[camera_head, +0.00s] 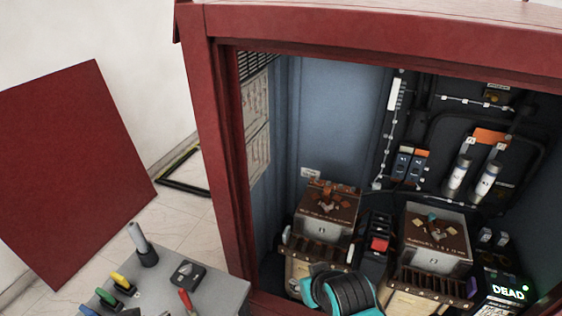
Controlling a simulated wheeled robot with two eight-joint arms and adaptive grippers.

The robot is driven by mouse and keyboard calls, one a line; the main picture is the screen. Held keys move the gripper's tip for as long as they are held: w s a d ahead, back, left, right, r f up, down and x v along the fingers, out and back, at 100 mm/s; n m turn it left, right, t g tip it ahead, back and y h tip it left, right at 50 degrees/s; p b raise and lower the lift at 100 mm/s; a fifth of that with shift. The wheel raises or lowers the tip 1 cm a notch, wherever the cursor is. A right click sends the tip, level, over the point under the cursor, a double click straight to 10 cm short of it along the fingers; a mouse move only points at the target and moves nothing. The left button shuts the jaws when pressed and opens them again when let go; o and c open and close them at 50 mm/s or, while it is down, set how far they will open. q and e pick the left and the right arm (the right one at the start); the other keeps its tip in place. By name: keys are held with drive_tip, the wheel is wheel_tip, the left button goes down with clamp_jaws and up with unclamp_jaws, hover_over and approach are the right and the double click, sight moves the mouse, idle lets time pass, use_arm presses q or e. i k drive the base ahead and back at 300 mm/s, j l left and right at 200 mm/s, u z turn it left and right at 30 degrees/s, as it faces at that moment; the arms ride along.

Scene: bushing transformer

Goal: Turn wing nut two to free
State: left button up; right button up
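Two box-shaped units stand in the red cabinet, a left one with a brown top (338,197) and a right one with a pale housing (450,262) and brown top plate. Small copper-coloured fittings (326,204) sit on the left top. Similar small fittings (434,229) sit on the right top, with a teal spot among them. They are too small for me to tell which is wing nut two or how it is turned. A teal and black rounded part (345,294), apparently of my arm, is at the bottom edge in front of the units. Neither gripper's fingers show.
The red cabinet frame (226,170) bounds the opening at left and top. A red panel (70,170) leans at the left. A grey table (205,297) holds several tools.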

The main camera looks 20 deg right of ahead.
sight(437, 237)
drive_tip(key=z, duration=1.95)
drive_tip(key=i+z, duration=0.5)
drive_tip(key=i+j+z, duration=0.1)
drive_tip(key=i+z, duration=0.15)
drive_tip(key=z, duration=0.2)
